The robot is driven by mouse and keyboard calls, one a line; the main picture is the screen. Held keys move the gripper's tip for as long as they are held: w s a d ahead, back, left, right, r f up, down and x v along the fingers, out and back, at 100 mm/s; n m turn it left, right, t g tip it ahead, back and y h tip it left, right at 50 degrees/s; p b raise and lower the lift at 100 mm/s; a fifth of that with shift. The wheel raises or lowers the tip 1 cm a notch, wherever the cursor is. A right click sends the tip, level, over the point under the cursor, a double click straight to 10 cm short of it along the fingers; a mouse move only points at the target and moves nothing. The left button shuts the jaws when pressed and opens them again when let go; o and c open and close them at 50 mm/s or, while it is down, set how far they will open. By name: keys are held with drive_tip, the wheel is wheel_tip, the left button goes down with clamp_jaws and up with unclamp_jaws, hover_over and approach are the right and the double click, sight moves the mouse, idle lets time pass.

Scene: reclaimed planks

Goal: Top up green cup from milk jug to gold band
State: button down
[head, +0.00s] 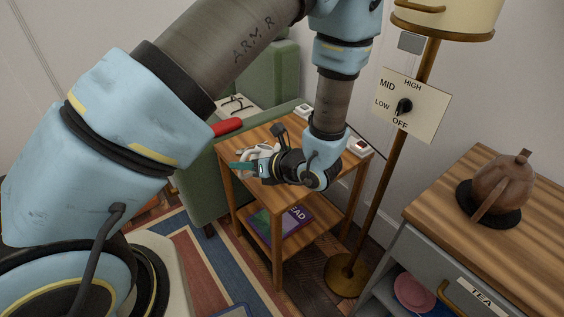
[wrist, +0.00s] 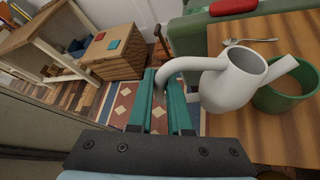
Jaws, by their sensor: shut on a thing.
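My gripper (wrist: 160,104) has teal fingers and is shut on the curved handle of the white milk jug (wrist: 226,90). The jug's spout points right, at the rim of the green cup (wrist: 292,98), which stands on the wooden side table. The spout tip overlaps the cup's opening in the wrist view; I cannot tell its height above it. No milk stream shows. The cup's gold band and milk level cannot be made out. In the head view, my gripper (head: 243,166) is over the table's left part, with a bit of the white jug (head: 266,149) showing; the cup is hidden.
The side table (head: 262,133) holds a spoon (wrist: 232,42) and small white items at its back. A floor lamp with a dial plate (head: 411,106) stands to its right. A cabinet with a brown teapot (head: 503,186) is at far right. A green armchair (head: 197,182) is behind.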

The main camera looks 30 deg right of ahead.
drive_tip(key=shift+s+a+f+n+b, duration=0.15)
drive_tip(key=shift+a+f+b, duration=0.1)
drive_tip(key=shift+f+b, duration=0.25)
drive_tip(key=shift+s+a+f+n+b, duration=0.1)
drive_tip(key=shift+a+f+n+b, duration=0.15)
drive_tip(key=shift+f, duration=0.35)
drive_tip(key=shift+s+a+r, duration=0.1)
drive_tip(key=shift+r, duration=0.2)
wheel_tip(320, 180, down, 8)
drive_tip(key=s+a+n+t+h+b, duration=0.1)
drive_tip(key=a+n+h+b, duration=0.1)
drive_tip(key=b, duration=1)
drive_tip(key=shift+s+a+r+n+t, duration=0.25)
drive_tip(key=shift+s+a+n+t, duration=0.05)
drive_tip(key=shift+a, duration=0.15)
drive_tip(key=shift+r, duration=0.1)
wheel_tip(320, 180, up, 7)
drive_tip(key=p, duration=0.5)
